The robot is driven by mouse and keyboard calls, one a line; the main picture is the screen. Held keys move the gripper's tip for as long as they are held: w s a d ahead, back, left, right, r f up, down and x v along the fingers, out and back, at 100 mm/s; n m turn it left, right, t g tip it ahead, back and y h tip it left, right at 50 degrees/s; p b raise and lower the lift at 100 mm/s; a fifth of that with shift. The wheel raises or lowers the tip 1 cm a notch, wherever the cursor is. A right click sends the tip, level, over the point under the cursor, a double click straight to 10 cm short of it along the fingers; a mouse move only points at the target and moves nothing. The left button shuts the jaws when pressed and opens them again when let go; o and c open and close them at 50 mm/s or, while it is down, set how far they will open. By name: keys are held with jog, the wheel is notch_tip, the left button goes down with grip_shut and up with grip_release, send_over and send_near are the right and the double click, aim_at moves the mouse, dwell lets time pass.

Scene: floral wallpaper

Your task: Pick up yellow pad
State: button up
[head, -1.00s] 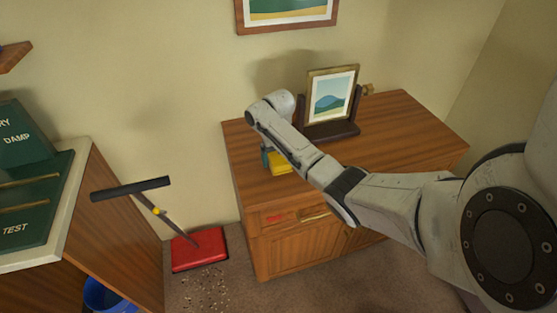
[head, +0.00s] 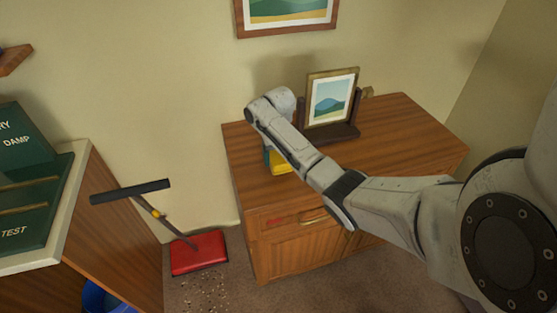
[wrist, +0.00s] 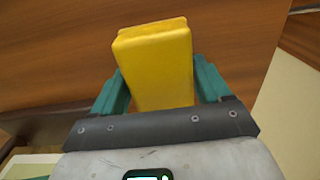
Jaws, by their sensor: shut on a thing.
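The yellow pad (wrist: 155,65) is a thick yellow block in the middle of the wrist view. My gripper (wrist: 160,85) has its two teal fingers on either side of the pad and is shut on it. In the head view the yellow pad (head: 280,164) shows only in part, at the left end of the wooden cabinet top, partly hidden behind my arm. The gripper is mostly hidden there. I cannot tell whether the pad still touches the cabinet top.
The wooden cabinet (head: 400,130) bears a framed picture (head: 331,98) on a dark stand, close behind my arm. Its right top is clear. A red dustpan (head: 198,252) with a long handle stands on the floor beside scattered debris. A shelf unit (head: 110,235) is at left.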

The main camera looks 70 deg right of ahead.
jog(key=s+a+r+p, duration=0.6)
jog(key=s+r+p, duration=0.3)
jog(key=s+r, duration=0.2)
jog(key=shift+s+a+r+p, duration=0.2)
jog(key=shift+s+a+p, duration=0.15)
jog(key=shift+s, duration=0.25)
